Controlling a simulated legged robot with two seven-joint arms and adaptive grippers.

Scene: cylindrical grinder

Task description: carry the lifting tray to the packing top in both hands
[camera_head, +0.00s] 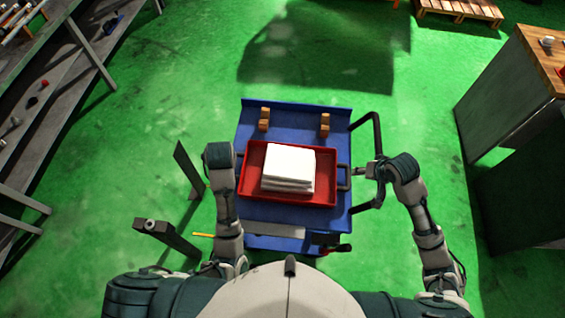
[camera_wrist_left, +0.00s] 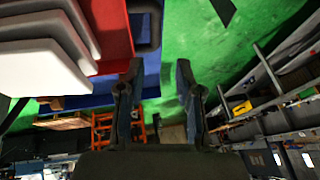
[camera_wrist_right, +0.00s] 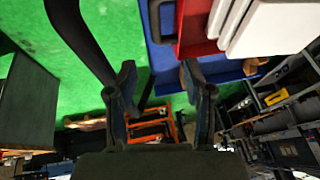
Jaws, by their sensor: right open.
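A red lifting tray (camera_head: 247,172) rests on the blue cart, with a stack of white sheets or slabs (camera_head: 288,167) inside. Its dark right handle (camera_head: 345,177) shows in the head view and in the right wrist view (camera_wrist_right: 158,22). My right gripper (camera_head: 366,171) is beside that handle, fingers apart (camera_wrist_right: 157,75), apart from the tray. My left gripper is mostly hidden under its wrist in the head view, at the tray's left side. In the left wrist view its fingers (camera_wrist_left: 157,75) are apart and empty, with the dark left handle (camera_wrist_left: 146,25) beyond them.
The blue cart (camera_head: 275,118) carries small wooden blocks at its far edge and has a dark side rail (camera_head: 377,135). A wood-topped bench (camera_head: 540,45) stands at right, shelving (camera_head: 60,75) at left. A dark post stands left of the cart.

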